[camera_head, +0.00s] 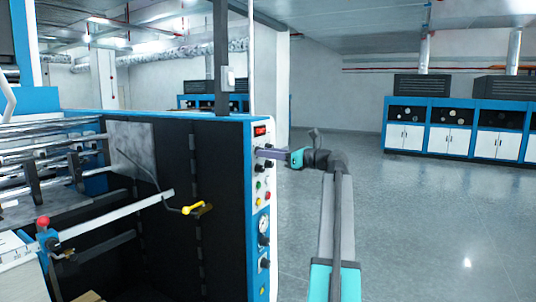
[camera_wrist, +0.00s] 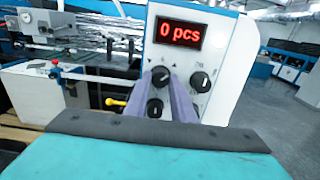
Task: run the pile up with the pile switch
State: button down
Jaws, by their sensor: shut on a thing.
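The control panel (camera_wrist: 218,62) is a white face at the end of the blue and black machine. Its red display (camera_wrist: 180,33) reads "0 pcs". The pile switch (camera_wrist: 160,75) is a dark round knob below the display, with small down and up arrows above it. My gripper (camera_wrist: 162,80) reaches straight at the panel, and its two purple fingers are shut on this knob, one at each side. In the head view my gripper (camera_head: 259,153) meets the panel just below the display (camera_head: 260,131). The fingers hide part of the knob there, and its turned position is hard to tell.
Other dark knobs, one at the right (camera_wrist: 200,82), sit close around the fingers. Coloured buttons (camera_head: 258,186) and a gauge (camera_head: 263,223) are lower on the panel. A yellow-handled lever (camera_head: 194,208) sticks out at the left. The floor (camera_head: 430,220) at the right is clear.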

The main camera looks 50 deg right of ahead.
jog(key=shift+n, duration=0.4)
jog(key=shift+n+b, duration=1.25)
jog(key=shift+n, duration=2.75)
jog(key=c, duration=1.5)
grip_release()
jog(key=shift+s+d, duration=0.1)
jog(key=b+v, duration=0.2)
jog(key=v, duration=1.1)
jog(key=shift+s, duration=0.3)
